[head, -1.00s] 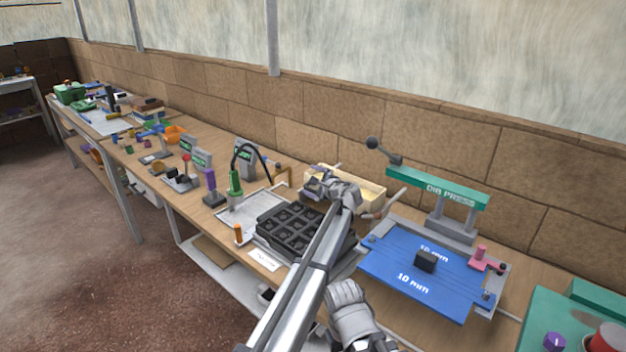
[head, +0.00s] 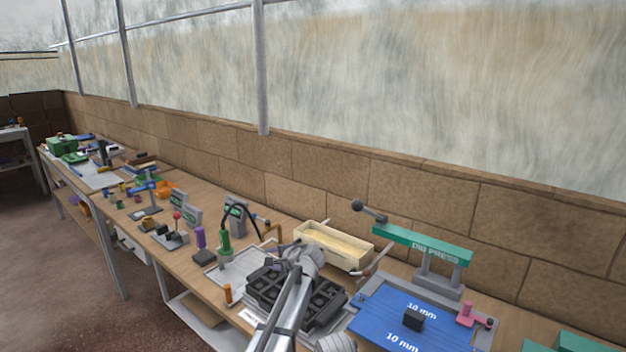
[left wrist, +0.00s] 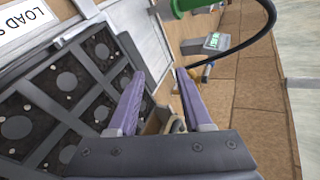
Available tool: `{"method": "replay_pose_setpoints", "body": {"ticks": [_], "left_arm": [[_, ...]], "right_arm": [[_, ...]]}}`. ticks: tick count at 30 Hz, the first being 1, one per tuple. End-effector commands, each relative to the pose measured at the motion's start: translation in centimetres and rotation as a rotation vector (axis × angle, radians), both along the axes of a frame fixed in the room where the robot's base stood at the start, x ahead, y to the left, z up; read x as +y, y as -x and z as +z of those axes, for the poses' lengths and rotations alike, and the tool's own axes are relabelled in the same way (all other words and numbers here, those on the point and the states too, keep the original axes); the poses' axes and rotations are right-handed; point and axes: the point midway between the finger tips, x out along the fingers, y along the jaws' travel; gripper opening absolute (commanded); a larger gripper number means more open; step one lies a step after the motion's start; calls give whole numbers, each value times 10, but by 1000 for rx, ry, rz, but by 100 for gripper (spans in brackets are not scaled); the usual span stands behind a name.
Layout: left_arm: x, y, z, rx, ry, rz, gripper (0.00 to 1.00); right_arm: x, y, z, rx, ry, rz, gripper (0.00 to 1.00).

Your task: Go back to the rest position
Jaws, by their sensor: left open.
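My left gripper (head: 266,275) is above the black compartment tray (head: 325,302) in the head view, empty as far as I can see. In the left wrist view its two purple-grey fingers (left wrist: 160,76) stand wide apart with nothing gripped. The tray (left wrist: 47,90) lies on the left of that view, with round dark spots in its cells. A small pale and brown thing between the finger bases is partly hidden. A grey part of my own arm shows at the bottom edge of the head view. No right gripper fingers show.
A cream bin (head: 335,246) stands behind the tray, the green-handled die press (head: 424,245) and blue plate (head: 385,315) to its right. A green tool (head: 224,246) with a black cable stands left on the metal plate (head: 235,272). The space above the bench is open.

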Motion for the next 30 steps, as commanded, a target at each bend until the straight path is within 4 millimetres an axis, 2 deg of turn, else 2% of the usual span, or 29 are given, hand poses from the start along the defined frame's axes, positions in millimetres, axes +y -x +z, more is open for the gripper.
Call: {"method": "replay_pose_setpoints", "body": {"ticks": [1, 5, 6, 9, 12, 18, 26, 30], "left_arm": [[20, 41, -14, 13, 92, 69, 50], [48, 116, -47, 50, 331, 252, 50], [53, 140, -57, 64, 402, 310, 50], [60, 196, -77, 100, 568, 447, 50], [59, 241, -90, 133, 700, 560, 50], [50, 308, -104, 196, 890, 729, 50], [31, 381, -110, 278, 1080, 908, 50], [3, 383, -98, 326, 1030, 853, 50]], "right_arm": [[0, 0, 0, 0, 0, 0, 57], [0, 0, 0, 0, 0, 0, 57], [0, 0, 0, 0, 0, 0, 57], [0, 0, 0, 0, 0, 0, 57], [0, 0, 0, 0, 0, 0, 57], [0, 0, 0, 0, 0, 0, 57], [0, 0, 0, 0, 0, 0, 57], [0, 0, 12, 0, 0, 0, 57]]}}
